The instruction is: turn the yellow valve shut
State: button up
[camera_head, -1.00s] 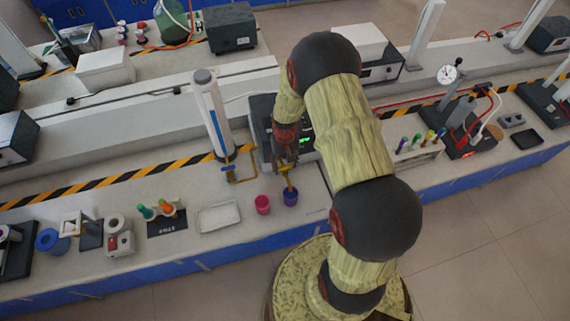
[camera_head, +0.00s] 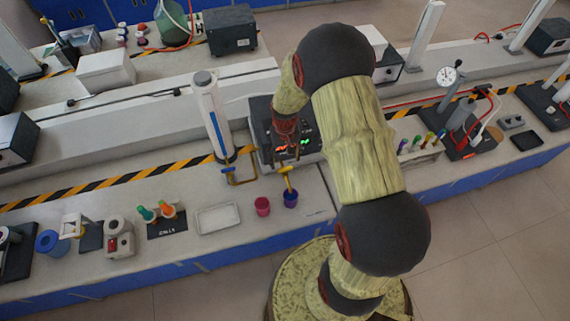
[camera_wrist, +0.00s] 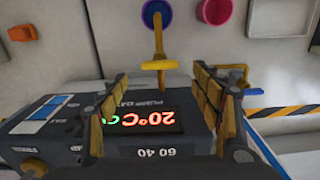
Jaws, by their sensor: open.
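The yellow valve (camera_head: 286,170) sits on the front of a dark device. Its yellow handle (camera_wrist: 160,65) shows in the wrist view as a short bar lying crosswise to its spout. The spout runs out over a purple cup (camera_head: 291,199), also seen in the wrist view (camera_wrist: 158,14). My gripper (camera_head: 287,154) is at the device's front, just above the valve in the head view. In the wrist view its two fingers (camera_wrist: 160,84) are spread wide, with the handle between and beyond their tips. Nothing is held, and no contact shows.
The dark device (camera_head: 262,128) has a lit red and green display. A pink cup (camera_head: 262,206) stands left of the purple one. A brass pipe with a blue handle (camera_head: 229,171) and a tall white column (camera_head: 212,112) stand close on the left. A white tray (camera_head: 217,218) lies further left.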

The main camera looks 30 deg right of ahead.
aim_at(285, 168)
notch_tip(285, 168, up, 7)
jog(key=shift+f, duration=0.15)
jog(key=shift+s, duration=0.1)
dwell(0.5)
jog(key=s+a+r+n+t+b, duration=0.1)
jog(key=s+a+r+t+b, duration=0.1)
jog(key=s+a+r+b, duration=0.2)
jog(key=s+a+r+n+t+b, duration=0.1)
jog(key=s+a+r+b, duration=0.3)
jog(key=s+b, duration=0.4)
jog(key=s+a+r+n+t+b, duration=0.1)
jog(key=s+a+r+t+b, duration=0.1)
jog(key=s+a+r+b, duration=0.2)
jog(key=s+a+b, duration=0.2)
jog(key=s, duration=0.1)
jog(key=shift+s+a+t, duration=0.15)
jog(key=shift+s+t, duration=0.15)
jog(key=shift+s, duration=0.1)
